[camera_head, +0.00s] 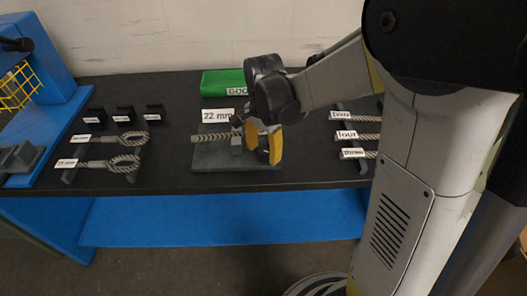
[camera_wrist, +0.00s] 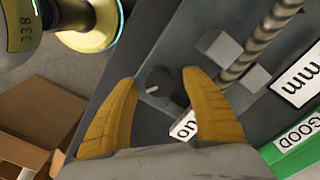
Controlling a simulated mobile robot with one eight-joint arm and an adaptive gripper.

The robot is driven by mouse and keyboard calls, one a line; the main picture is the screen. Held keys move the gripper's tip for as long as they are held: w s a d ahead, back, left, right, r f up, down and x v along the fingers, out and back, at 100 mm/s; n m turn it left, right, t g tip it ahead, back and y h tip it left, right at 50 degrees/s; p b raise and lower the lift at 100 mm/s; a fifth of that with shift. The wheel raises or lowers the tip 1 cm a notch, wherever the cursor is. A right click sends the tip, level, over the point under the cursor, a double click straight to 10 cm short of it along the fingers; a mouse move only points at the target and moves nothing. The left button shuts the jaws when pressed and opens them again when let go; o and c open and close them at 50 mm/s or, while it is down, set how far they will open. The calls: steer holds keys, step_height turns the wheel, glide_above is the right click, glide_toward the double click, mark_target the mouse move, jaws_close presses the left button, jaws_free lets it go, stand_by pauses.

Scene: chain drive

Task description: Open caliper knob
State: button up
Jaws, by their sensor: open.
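My gripper (camera_head: 263,148) points down over the right end of the grey caliper plate (camera_head: 215,160), its yellow fingers apart. In the wrist view, the open fingers of my gripper (camera_wrist: 158,77) stand either side of a round dark knob (camera_wrist: 156,84) with a pale pointer line. The knob lies between the fingertips, with a gap visible to each; whether they touch cannot be told. Two grey caliper jaws (camera_wrist: 221,47) sit either side of a twisted rope (camera_wrist: 250,50). In the head view, the fingers mostly hide the knob.
A "22 mm" label (camera_head: 217,115) stands behind the plate, and a green "GOOD" tray (camera_head: 222,82) behind that. Looped ropes (camera_head: 110,163) lie left, labelled rope pieces (camera_head: 358,136) right. A cardboard box (camera_wrist: 35,120) is beyond the table edge.

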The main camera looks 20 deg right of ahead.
steer(key=c, duration=1.2)
steer(key=shift+n, duration=0.4)
steer(key=n+p, duration=0.1)
steer(key=n, duration=0.3)
steer(key=shift+n, duration=0.4)
steer(key=n, duration=0.6)
steer(key=shift+a+p, duration=0.15)
steer(key=shift+p, duration=0.25)
steer(key=shift+n, duration=0.3)
